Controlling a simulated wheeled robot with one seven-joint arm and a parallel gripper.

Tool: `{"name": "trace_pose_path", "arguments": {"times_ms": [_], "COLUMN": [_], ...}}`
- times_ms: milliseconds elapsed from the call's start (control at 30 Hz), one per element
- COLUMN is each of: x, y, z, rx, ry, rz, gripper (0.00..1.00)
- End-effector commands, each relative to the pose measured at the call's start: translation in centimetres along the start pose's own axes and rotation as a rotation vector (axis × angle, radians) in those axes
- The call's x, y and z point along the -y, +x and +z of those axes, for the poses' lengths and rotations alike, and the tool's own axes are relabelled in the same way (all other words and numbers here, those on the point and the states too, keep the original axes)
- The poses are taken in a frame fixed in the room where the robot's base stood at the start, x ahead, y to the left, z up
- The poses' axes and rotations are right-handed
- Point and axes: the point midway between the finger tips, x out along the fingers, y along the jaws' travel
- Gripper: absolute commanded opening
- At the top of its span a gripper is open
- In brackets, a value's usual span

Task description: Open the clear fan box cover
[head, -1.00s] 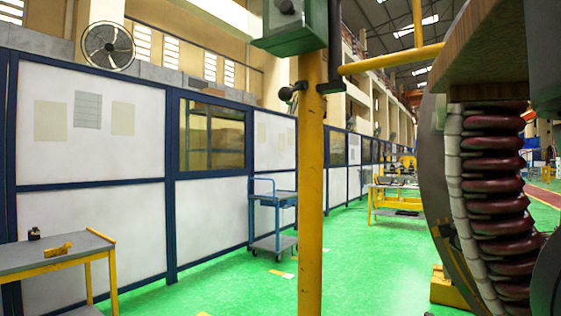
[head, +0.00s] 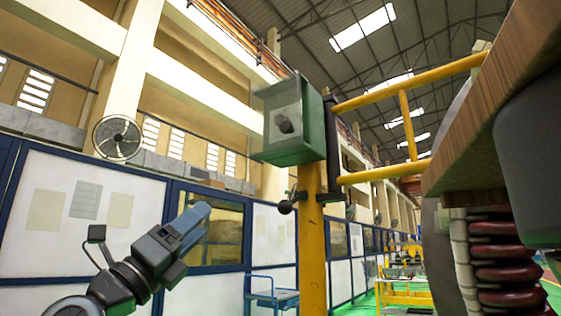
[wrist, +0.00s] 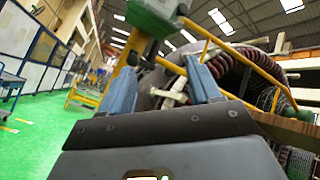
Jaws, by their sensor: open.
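The green box (head: 305,140) is mounted near the top of a yellow post (head: 312,230). A dark round knob (head: 284,123) shows on its greyish front face. The green box (wrist: 155,15) appears there at the top, above the fingers and partly cut off.
Yellow rails (head: 405,110) run right from the post. A large machine with dark red coils (head: 505,250) and a wooden platform (head: 500,130) fill the right side. White partition panels (head: 95,215) and a blue cart (head: 272,297) stand behind. Green floor (wrist: 40,110) is open at left.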

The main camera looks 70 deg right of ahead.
Motion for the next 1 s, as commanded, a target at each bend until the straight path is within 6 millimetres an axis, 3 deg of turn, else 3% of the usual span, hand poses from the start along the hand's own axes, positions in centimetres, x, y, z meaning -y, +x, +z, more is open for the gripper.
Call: {"name": "trace_pose_path", "arguments": {"times_ms": [33, 100, 500, 700, 1000], "x": [1.0, 1.9, 8.3, 10.8, 11.3], "y": [2.3, 5.0, 19.2, 23.5, 26.1], "z": [1.0, 1.9, 5.2, 5.8, 5.4], "rx": [-0.06, -0.137, -0.526, -0.637, -0.678], "ry": [0.05, 0.115, 0.505, 0.642, 0.696], "rz": [0.012, 0.036, 0.204, 0.276, 0.304], "gripper": [0.63, 0.63, 0.63, 0.63, 0.63]}}
